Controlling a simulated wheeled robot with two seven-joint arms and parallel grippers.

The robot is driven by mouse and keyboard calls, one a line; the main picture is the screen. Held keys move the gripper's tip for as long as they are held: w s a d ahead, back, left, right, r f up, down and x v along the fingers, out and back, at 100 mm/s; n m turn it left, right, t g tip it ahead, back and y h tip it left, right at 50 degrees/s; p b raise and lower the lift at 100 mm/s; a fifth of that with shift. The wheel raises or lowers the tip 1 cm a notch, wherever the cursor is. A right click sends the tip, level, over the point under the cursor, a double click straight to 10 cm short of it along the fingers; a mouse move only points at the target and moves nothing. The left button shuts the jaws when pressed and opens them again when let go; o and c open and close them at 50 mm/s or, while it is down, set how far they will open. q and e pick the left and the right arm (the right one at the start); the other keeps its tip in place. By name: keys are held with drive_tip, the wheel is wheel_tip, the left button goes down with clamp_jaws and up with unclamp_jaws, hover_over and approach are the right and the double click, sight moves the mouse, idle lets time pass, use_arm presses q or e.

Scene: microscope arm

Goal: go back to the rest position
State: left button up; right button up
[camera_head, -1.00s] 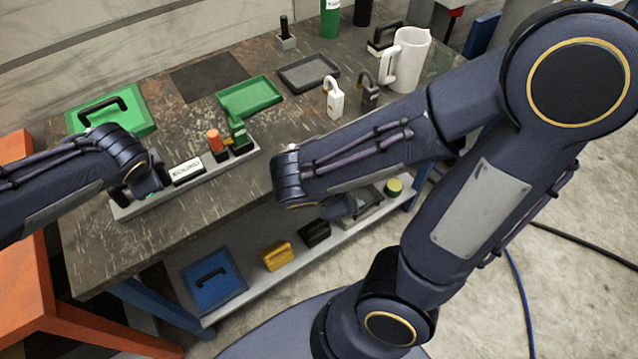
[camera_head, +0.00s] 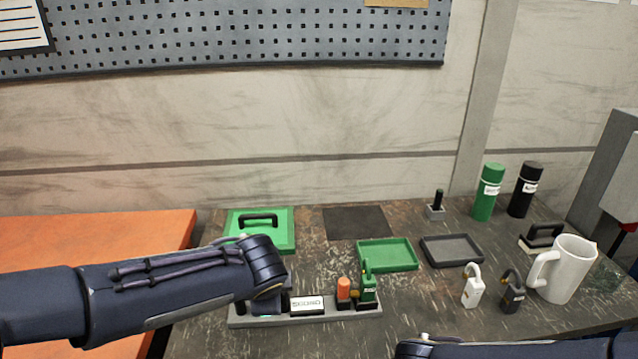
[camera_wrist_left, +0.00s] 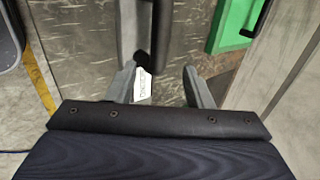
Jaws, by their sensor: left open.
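My left gripper (camera_head: 268,302) is over the left end of the grey rack (camera_head: 318,317) on the bench, its fingers mostly hidden by my wrist in the head view. In the left wrist view it is open (camera_wrist_left: 160,72), with a white label (camera_wrist_left: 143,84) showing between the two fingers and nothing clearly held. The rack also carries a white label plate (camera_head: 307,304), an orange-topped piece (camera_head: 344,289) and a green piece (camera_head: 368,285). Only part of my right arm shows at the bottom right of the head view; its gripper is out of view.
A green lidded panel (camera_head: 270,219), a green tray (camera_head: 388,256) and a dark tray (camera_head: 452,251) lie behind the rack. White (camera_head: 472,287) and dark (camera_head: 512,292) padlocks and a white mug (camera_head: 563,270) stand at right. An orange table (camera_head: 100,238) is at left.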

use_arm(q)
drive_tip(key=v, duration=0.6)
drive_tip(key=s+a+n+g+p, duration=0.1)
drive_tip(key=s+a+n+g, duration=0.1)
drive_tip(key=s+a+n, duration=1)
use_arm(e)
drive_tip(key=s+a+r+m+g+y, duration=0.1)
drive_tip(key=s+a+m+y, duration=0.2)
drive_tip(key=s+m+y, duration=0.3)
use_arm(q)
drive_tip(key=s+a+f+n+h, duration=0.2)
drive_tip(key=s+n, duration=0.2)
drive_tip(key=s, duration=0.1)
drive_tip(key=s+a+f+n+h, duration=0.1)
drive_tip(key=s+a+n, duration=0.1)
drive_tip(key=s, duration=0.3)
drive_tip(key=shift+f+n+t+h+p, duration=0.35)
drive_tip(key=shift+f+n+t+h, duration=0.05)
drive_tip(key=shift+n, duration=0.5)
use_arm(e)
drive_tip(key=w+a+r+m+t+y, duration=0.2)
drive_tip(key=a+r+m+t+y, duration=0.2)
drive_tip(key=r+m, duration=0.3)
drive_tip(key=shift+w+r+m+t+y, duration=0.15)
drive_tip(key=shift+r+m+t+y, duration=0.05)
drive_tip(key=shift+m+t+y, duration=0.6)
